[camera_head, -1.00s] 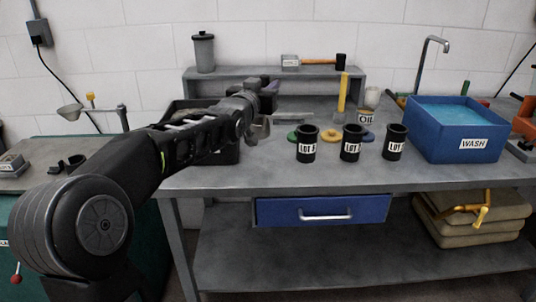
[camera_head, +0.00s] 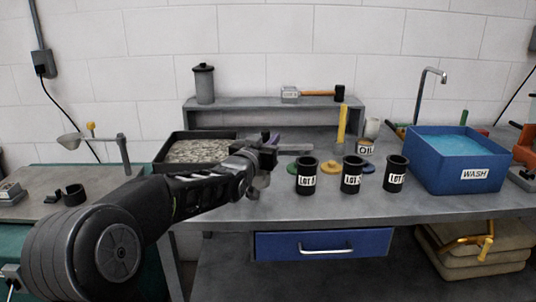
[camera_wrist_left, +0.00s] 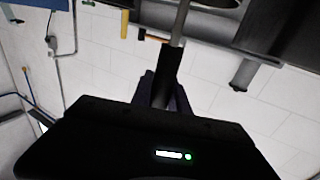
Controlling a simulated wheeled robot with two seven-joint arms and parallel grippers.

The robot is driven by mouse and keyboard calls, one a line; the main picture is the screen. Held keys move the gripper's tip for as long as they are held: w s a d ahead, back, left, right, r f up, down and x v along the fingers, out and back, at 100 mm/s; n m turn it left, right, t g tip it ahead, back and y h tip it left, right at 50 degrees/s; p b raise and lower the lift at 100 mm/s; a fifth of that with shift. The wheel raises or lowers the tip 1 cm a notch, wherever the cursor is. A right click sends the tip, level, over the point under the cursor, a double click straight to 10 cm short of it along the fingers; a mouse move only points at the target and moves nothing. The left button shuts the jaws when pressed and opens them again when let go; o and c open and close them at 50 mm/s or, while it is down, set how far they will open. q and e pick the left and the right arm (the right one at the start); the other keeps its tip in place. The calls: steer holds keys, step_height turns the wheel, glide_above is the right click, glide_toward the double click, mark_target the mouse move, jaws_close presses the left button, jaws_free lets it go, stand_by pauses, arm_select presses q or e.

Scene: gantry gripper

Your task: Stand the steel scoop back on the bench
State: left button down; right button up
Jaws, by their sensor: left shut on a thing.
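My left gripper (camera_head: 270,146) is low over the bench (camera_head: 400,207), beside the tray of gravel. It is shut on the steel scoop (camera_head: 296,147), whose grey metal part sticks out to the right of the fingers. In the left wrist view the fingers (camera_wrist_left: 164,96) are closed around a dark handle, and the scoop's steel shaft (camera_wrist_left: 181,22) runs up from it. I cannot make out the scoop's bowl clearly, nor whether it touches the bench. My right gripper is not in view.
A black tray (camera_head: 160,161) of gravel stands behind my left arm. Black lot cups (camera_head: 352,176) stand to the right, before coloured discs and an oil pot (camera_head: 365,148). A blue wash tub (camera_head: 456,168) is further right. A shelf (camera_head: 250,104) with a canister (camera_head: 204,84) and hammer stands behind.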

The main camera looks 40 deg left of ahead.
arm_select(q)
steer(key=shift+f, duration=1.8)
steer(key=shift+f+b, duration=0.15)
steer(key=shift+b, duration=0.15)
steer(key=c, duration=1.3)
jaws_free()
